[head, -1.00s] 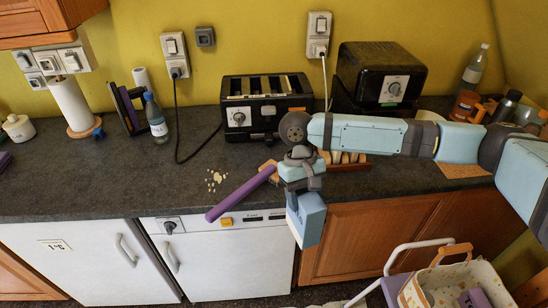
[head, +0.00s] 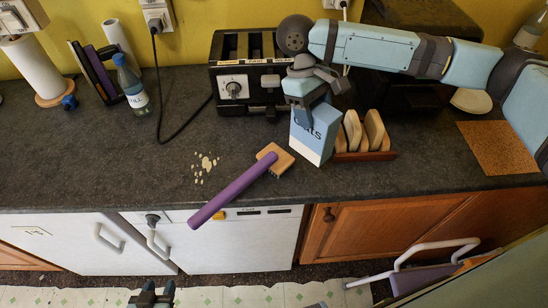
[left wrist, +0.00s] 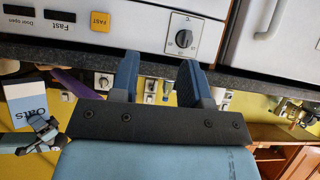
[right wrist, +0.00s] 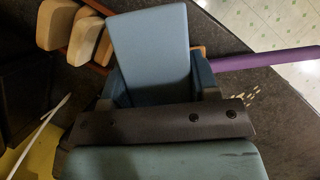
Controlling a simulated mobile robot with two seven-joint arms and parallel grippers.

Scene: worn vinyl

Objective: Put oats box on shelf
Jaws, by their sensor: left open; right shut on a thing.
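The oats box (head: 312,140) is pale blue and white with "Oats" lettering, slightly tilted, over the counter in front of the toaster. My right gripper (head: 308,106) is shut on its upper part; in the right wrist view the box (right wrist: 150,45) sits between the fingers (right wrist: 158,85). I cannot tell whether its bottom touches the counter. My left gripper (head: 152,296) is low in front of the white cabinets, open and empty, as the left wrist view (left wrist: 162,82) shows. The box also shows there (left wrist: 22,108).
A toast rack (head: 365,155) stands right beside the box. A purple-handled tool with a wooden head (head: 238,187) overhangs the counter edge. The toaster (head: 250,75) is behind. The counter's (head: 80,165) left front is clear.

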